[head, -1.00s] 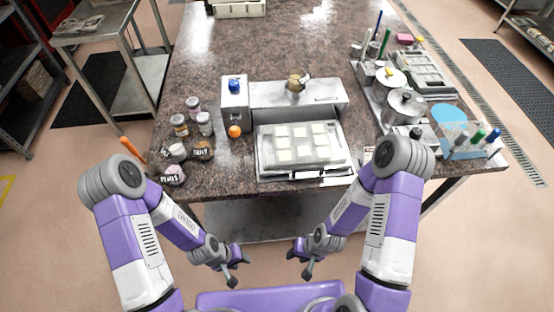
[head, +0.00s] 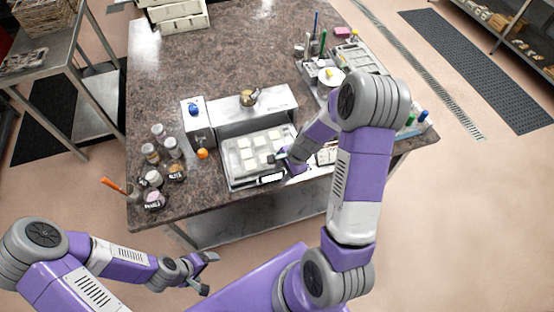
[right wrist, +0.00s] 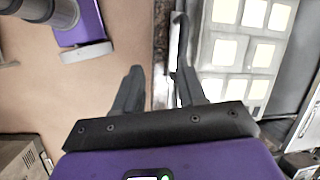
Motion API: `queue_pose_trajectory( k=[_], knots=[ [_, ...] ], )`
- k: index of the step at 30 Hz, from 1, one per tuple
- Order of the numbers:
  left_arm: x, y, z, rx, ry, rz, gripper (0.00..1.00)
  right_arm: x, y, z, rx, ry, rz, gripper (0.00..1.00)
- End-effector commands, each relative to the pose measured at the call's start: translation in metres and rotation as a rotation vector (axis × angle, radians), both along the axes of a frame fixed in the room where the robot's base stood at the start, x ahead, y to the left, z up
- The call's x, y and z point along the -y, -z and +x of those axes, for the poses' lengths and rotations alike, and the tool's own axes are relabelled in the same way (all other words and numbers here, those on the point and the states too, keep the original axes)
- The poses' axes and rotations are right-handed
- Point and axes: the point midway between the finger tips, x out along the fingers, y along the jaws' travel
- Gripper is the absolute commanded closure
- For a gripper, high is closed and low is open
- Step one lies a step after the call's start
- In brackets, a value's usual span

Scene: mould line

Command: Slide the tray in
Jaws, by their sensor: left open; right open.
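The tray (head: 227,160) is a pale, shallow tray with several whitish square pieces in rows. It lies at the front of a white housing (head: 275,103), near the table's front edge. It also shows at the right of the right wrist view (right wrist: 203,30). My right gripper (head: 283,164) is open at the tray's front edge. In the right wrist view, one finger of my right gripper (right wrist: 157,85) overlaps the tray's front edge and the other is over the floor; contact cannot be told. My left gripper (head: 206,274) is open and empty, low in front of the table.
Several jars (head: 158,130) stand further left. A rack with pens and a white dish (head: 331,77) is at the right.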

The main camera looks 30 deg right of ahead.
Motion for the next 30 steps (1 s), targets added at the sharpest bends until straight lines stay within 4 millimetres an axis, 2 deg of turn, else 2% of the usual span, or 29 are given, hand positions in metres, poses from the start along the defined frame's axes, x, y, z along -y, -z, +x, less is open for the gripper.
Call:
queue_pose_trajectory(
  k=[1, 3, 6, 8, 19, 24, 30],
  knots=[
    [0.000, 0.006, -0.001, -0.004, -0.001, 0.000, 0.08, 0.011, -0.010, 0.006, 0.007, 0.083, 0.029, 0.60],
    [0.000, 0.007, -0.001, -0.004, -0.001, 0.000, 0.08, 0.019, -0.022, 0.011, 0.009, 0.161, 0.064, 0.60],
    [0.000, 0.008, -0.001, -0.004, -0.001, 0.000, 0.08, 0.023, -0.028, 0.015, 0.011, 0.213, 0.092, 0.60],
    [0.000, 0.009, -0.001, -0.003, -0.001, 0.000, 0.08, 0.022, -0.024, 0.017, 0.009, 0.221, 0.096, 0.60],
    [0.000, 0.019, -0.001, -0.003, -0.001, 0.000, 0.08, 0.003, 0.027, 0.031, 0.008, 0.218, 0.096, 0.60],
    [0.000, 0.020, -0.001, -0.003, -0.001, 0.000, 0.08, 0.000, 0.036, 0.034, 0.010, 0.217, 0.093, 0.60],
    [0.000, 0.020, -0.001, -0.003, -0.001, 0.000, 0.08, -0.001, 0.036, 0.035, 0.011, 0.216, 0.093, 0.60]
  ],
)
